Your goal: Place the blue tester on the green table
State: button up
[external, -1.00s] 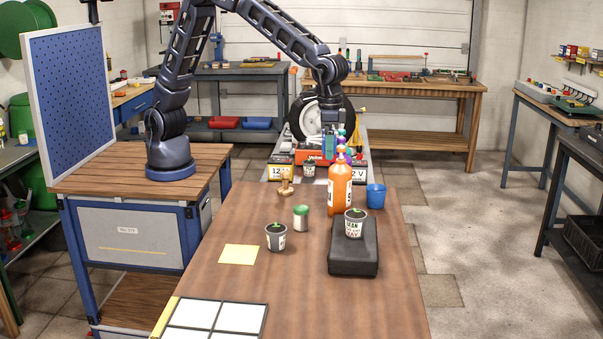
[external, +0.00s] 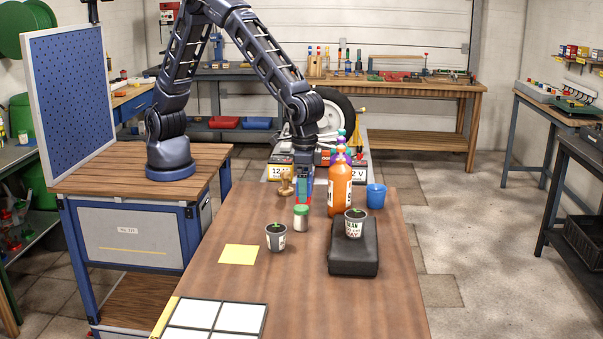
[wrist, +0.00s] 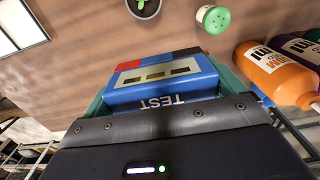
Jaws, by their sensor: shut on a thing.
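The blue tester (wrist: 152,92), a box with a dark-windowed pale panel, the word TEST and red and dark parts at its far end, sits between my gripper's green fingers in the wrist view. My gripper (external: 303,184) is shut on it and hangs above the far end of the brown wooden table (external: 330,300), between a brass-coloured object and the orange bottle. In the external view the fingers partly hide the tester. I cannot tell which surface is the green table; no tabletop looks clearly green.
Near my gripper stand an orange bottle (external: 340,190), a green-lidded jar (external: 301,217), a brass-coloured object (external: 286,184) and a blue cup (external: 376,196). Potted plants stand on the wood (external: 276,237) and on a black case (external: 353,262). The front right is clear.

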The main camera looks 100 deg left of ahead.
aim_at(304, 248)
notch_tip(304, 248, down, 16)
jog(key=shift+f, duration=0.1)
dwell(0.5)
jog(key=shift+f, duration=0.2)
